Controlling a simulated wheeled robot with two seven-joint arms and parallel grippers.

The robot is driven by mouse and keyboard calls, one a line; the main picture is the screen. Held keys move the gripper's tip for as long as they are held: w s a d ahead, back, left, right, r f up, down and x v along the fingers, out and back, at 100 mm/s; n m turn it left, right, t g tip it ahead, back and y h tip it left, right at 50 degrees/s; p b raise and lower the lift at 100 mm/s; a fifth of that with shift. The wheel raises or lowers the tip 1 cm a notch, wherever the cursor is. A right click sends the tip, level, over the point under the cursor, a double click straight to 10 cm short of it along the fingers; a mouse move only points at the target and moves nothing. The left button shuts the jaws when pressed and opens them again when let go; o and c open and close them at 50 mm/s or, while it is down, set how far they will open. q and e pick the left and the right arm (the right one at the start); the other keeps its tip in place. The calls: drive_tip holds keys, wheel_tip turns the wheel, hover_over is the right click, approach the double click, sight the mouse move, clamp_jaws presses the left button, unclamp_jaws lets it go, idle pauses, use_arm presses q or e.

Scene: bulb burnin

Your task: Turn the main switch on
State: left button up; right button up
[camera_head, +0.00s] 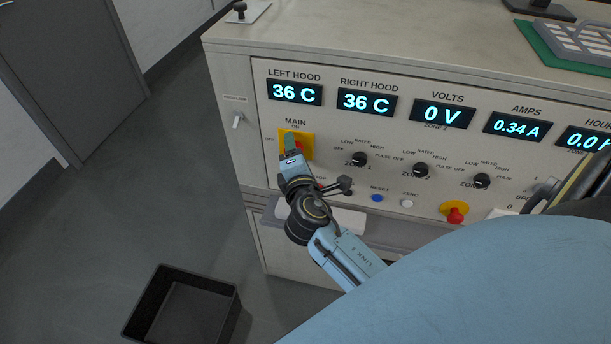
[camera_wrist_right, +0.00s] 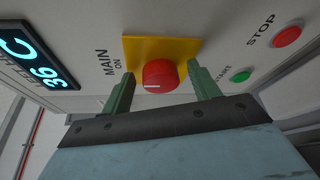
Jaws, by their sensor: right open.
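The main switch is a red round knob (camera_wrist_right: 160,76) on a yellow plate (camera_wrist_right: 133,47) under the words MAIN and ON. A white line on the knob runs toward the picture's left in the right wrist view, the side where ON is printed. My right gripper (camera_wrist_right: 163,88) is open, with one green finger on each side of the knob and a gap visible at both. In the head view my right gripper (camera_head: 292,146) is at the yellow plate (camera_head: 305,140) and hides most of the knob. My left gripper is not in view.
The lit displays read 36 C, 36 C, 0 V (camera_head: 442,114) and 0.34 A. Black zone knobs (camera_head: 359,159) sit right of the switch. A green start button (camera_wrist_right: 240,76) and red stop button (camera_wrist_right: 287,37) are nearby. A black bin (camera_head: 183,306) stands on the floor.

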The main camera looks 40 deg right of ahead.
drive_tip(key=s+a+r+n+g+p, duration=0.3)
drive_tip(key=s+a+n+p, duration=0.25)
drive_tip(key=s+a, duration=0.35)
drive_tip(key=s+f+m+g+y, duration=0.2)
drive_tip(key=s+f, duration=0.2)
drive_tip(key=f, duration=0.9)
drive_tip(key=s+a+f+m+g+y, duration=0.1)
drive_tip(key=s+f, duration=0.4)
drive_tip(key=f, duration=0.9)
drive_tip(key=shift+s+a+m+g+y, duration=0.15)
drive_tip(key=shift+a+m+g+y, duration=0.15)
drive_tip(key=shift+m+g+y, duration=0.75)
